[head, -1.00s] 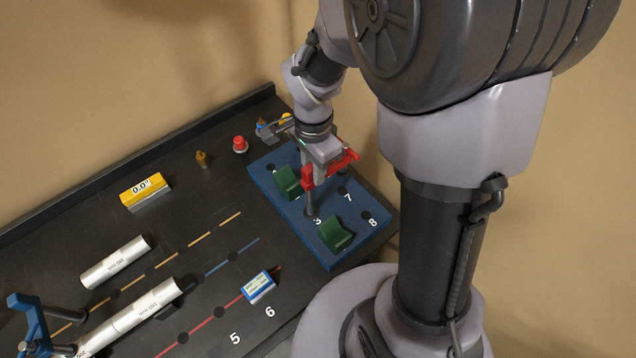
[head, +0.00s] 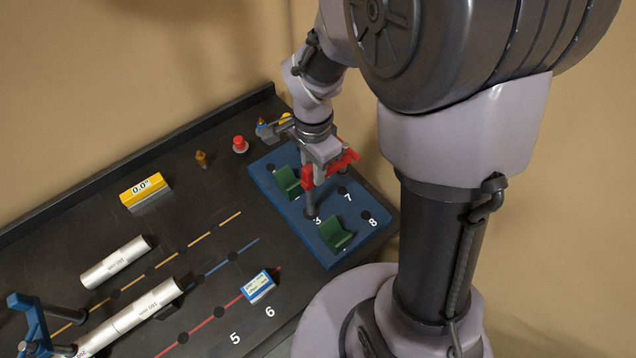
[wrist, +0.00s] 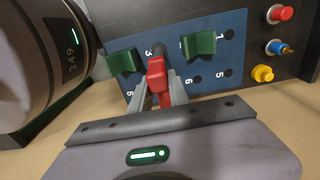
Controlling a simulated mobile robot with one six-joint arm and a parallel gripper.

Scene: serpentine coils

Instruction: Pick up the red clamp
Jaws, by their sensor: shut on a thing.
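The red clamp (head: 345,161) is at the blue numbered board (head: 376,234), above the hole marked 3. Its red body and a dark post below it show in the head view. My gripper (head: 319,174) is over the board and shut on the clamp. In the wrist view the red clamp (wrist: 157,78) sits between the two grey fingers of my gripper (wrist: 164,92). The dark post appears to reach down to the board near the 3; whether its lower end is in the hole I cannot tell.
Two green blocks (head: 337,234) (head: 288,182) stand on the board, close on either side of the clamp. A red button (head: 239,145) and other small knobs are beyond it. Silver tubes (head: 116,262), a yellow gauge (head: 145,189) and a blue-white box (head: 258,287) lie left on the dark bench.

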